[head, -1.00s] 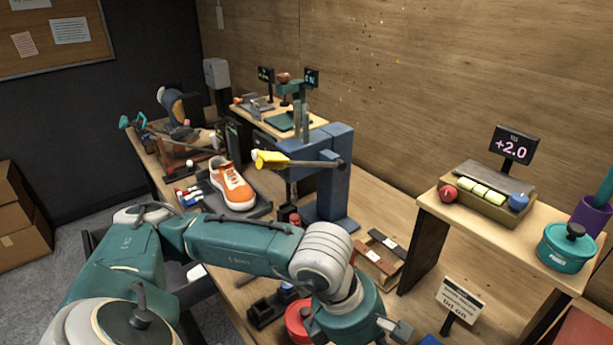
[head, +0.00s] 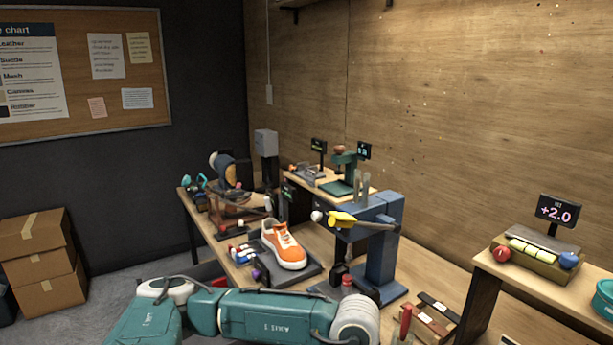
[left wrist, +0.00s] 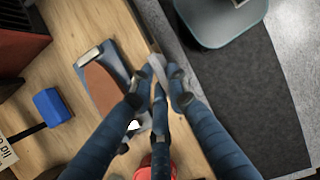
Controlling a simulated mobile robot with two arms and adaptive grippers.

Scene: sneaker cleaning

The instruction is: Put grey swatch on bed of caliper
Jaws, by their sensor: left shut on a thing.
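My left gripper (left wrist: 160,88) is closed at the fingertips in the left wrist view. A thin grey piece (left wrist: 158,64), which looks like the grey swatch, is pinched between the tips, largely hidden by them. A green device with a flat dark green bed (head: 336,188), which looks like the caliper, stands on the small raised shelf at the back in the head view. The gripper is outside the head view; only my left arm shows there, low in front. My right gripper is in neither view.
An orange sneaker (head: 283,245) sits on a dark board in mid-bench. A blue stand (head: 385,245) with a yellow-handled tool (head: 345,220) rises to its right, in front of the shelf. A swatch rack (head: 432,322) is at lower right. A +2.0 display (head: 557,212) stands farther right.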

